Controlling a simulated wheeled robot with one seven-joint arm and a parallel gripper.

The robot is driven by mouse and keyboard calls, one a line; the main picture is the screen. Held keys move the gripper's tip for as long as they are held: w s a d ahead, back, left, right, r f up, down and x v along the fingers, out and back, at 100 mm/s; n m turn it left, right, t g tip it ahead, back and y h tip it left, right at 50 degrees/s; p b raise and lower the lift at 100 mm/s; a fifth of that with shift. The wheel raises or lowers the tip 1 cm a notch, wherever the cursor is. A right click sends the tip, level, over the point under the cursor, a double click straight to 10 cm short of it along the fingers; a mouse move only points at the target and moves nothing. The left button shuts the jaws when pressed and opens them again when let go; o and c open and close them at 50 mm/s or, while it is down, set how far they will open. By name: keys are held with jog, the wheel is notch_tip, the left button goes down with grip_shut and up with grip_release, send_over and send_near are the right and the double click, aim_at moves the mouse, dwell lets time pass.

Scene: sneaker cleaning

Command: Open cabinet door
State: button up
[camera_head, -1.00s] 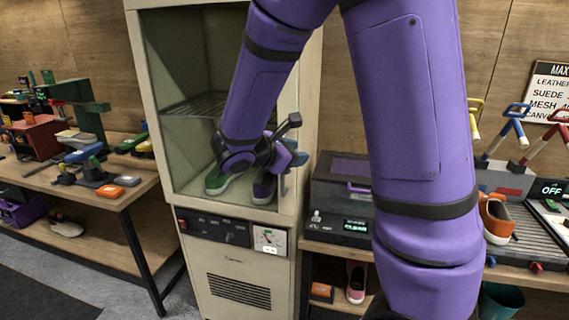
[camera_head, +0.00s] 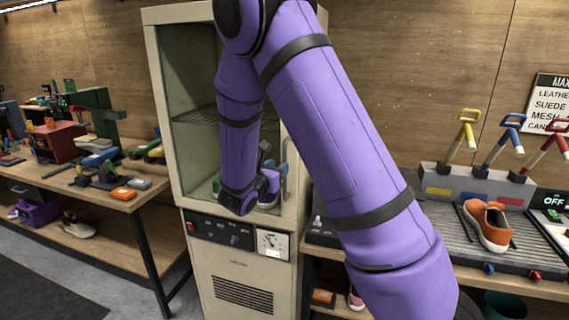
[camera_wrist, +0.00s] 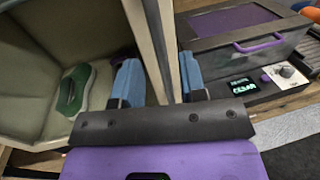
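The tall beige cabinet (camera_head: 160,100) stands in the middle of the head view. Its front shows a dark interior with a wire shelf; I cannot tell whether clear glass covers it. A grey vertical handle (camera_head: 284,165) is at the right side of the front. My gripper (camera_head: 268,172) is at the lower front, beside the handle, partly hidden by my arm. In the wrist view, its two blue fingers (camera_wrist: 158,80) are apart, with the beige cabinet edge (camera_wrist: 154,45) showing between them. I cannot tell whether they touch the handle. A green shoe (camera_wrist: 74,90) shows inside the cabinet.
A purple-and-black box (camera_wrist: 245,28) stands close right of the cabinet. A bench with an orange shoe (camera_head: 487,226) and coloured-handled tools is further right. A workbench (camera_head: 100,200) with tools is left. Grey floor is clear at lower left.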

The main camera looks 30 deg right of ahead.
jog(key=shift+x, duration=2.45)
grip_shut()
